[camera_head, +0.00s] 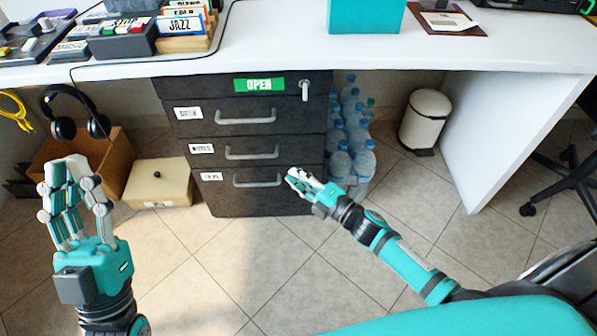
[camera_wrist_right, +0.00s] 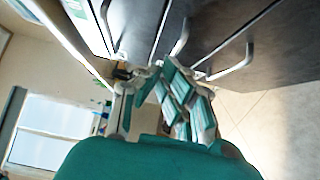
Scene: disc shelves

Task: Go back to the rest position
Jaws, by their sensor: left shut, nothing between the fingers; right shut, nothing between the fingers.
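My left gripper (camera_head: 70,172) is raised upright at the left of the head view, over the tiled floor and in front of the cardboard box. It is shut and empty. My right gripper (camera_head: 293,176) is near the right front edge of the dark drawer cabinet (camera_head: 290,203), by the lowest drawer. It is shut and empty; whether it touches the cabinet I cannot tell. In the right wrist view its fingers (camera_wrist_right: 165,78) appear close to the cabinet front and its handles (camera_wrist_right: 232,66). All the drawers look closed.
A white desk (camera_head: 290,50) spans the top. A cardboard box (camera_head: 118,160) with headphones and a beige box (camera_head: 157,185) stand left of the cabinet. Bottles (camera_head: 352,130) and a white bin (camera_head: 425,120) stand to the right. The floor (camera_head: 220,270) in front is clear.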

